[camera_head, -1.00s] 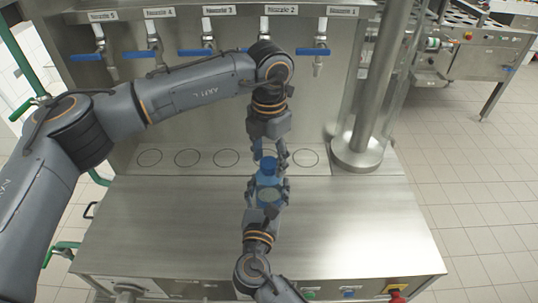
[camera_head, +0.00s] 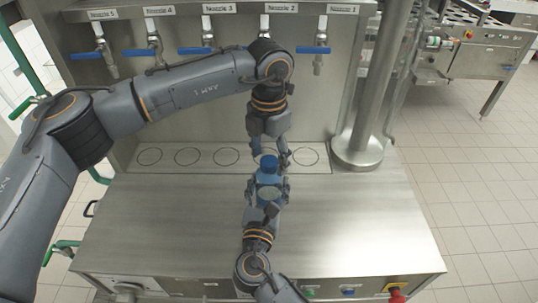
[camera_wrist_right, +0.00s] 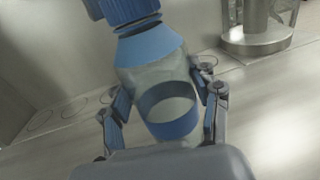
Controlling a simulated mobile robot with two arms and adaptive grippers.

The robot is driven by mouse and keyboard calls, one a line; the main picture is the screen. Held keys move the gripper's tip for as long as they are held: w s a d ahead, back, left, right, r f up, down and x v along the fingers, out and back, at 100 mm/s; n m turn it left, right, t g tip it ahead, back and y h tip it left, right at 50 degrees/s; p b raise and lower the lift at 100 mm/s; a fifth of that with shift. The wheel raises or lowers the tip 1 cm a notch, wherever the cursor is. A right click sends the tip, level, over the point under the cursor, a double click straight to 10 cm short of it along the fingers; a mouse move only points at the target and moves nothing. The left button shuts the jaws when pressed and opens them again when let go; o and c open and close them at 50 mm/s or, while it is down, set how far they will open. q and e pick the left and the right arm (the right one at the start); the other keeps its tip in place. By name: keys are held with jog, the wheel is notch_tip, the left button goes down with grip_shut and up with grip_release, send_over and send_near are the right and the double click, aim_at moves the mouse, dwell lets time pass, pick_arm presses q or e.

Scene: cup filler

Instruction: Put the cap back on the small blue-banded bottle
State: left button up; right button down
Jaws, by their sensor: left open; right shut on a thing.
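The blue-banded bottle (camera_head: 269,179) stands upright above the bench, with a clear body and blue shoulder in the right wrist view (camera_wrist_right: 155,82). My right gripper (camera_head: 268,192) is shut around its body; its fingers also show on both sides in the right wrist view (camera_wrist_right: 163,112). The blue cap (camera_head: 268,161) sits at the top of the bottle's neck, and its ribbed side shows in the right wrist view (camera_wrist_right: 130,10). Whether it is fully seated I cannot tell. My left gripper (camera_head: 270,158) points down, open, with its fingers beside the cap.
The steel bench top (camera_head: 350,225) is clear to the right and left of the arms. A row of nozzles with blue levers (camera_head: 312,50) hangs on the back panel. A steel column (camera_head: 362,140) stands at the back right. A red knob (camera_head: 396,295) is on the front edge.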

pick_arm(q)
notch_tip(320, 180, up, 12)
dwell(0.4)
jog(key=shift+f, duration=0.1)
pick_arm(e)
jog(key=shift+c, duration=1.3)
grip_release()
jog(key=s+a, duration=0.2)
jog(key=s, duration=0.9)
jog(key=shift+s, duration=0.4)
